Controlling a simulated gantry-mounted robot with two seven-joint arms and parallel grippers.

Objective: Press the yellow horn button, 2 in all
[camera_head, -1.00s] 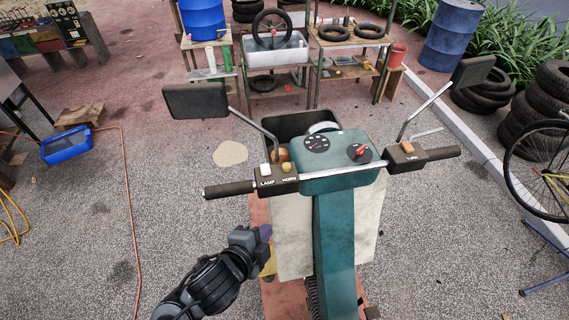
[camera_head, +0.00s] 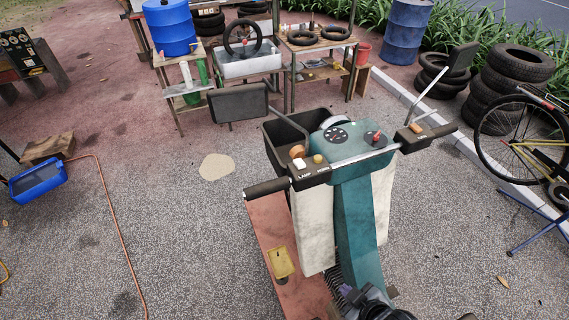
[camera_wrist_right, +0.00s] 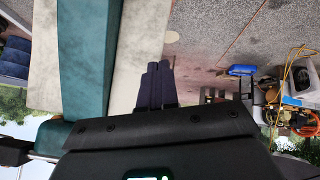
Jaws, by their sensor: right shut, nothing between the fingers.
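The yellow horn button (camera_head: 318,158) is a small round cap on the left handlebar pod of the teal cart, right of the white lamp button (camera_head: 299,163). Nothing touches it. My right gripper (camera_head: 368,300) shows only partly at the bottom edge of the head view, in front of the teal column and well below the handlebar. In the right wrist view its dark fingers (camera_wrist_right: 155,85) are together and empty, beside the cart's pale panel and teal column (camera_wrist_right: 88,55). The horn button is not visible in that view. My left gripper is not in view.
The left grip (camera_head: 267,188) and left mirror (camera_head: 238,102) stick out around the button. A red knob (camera_head: 375,137) sits on the dash. A black bin (camera_head: 284,128) is behind the handlebar.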

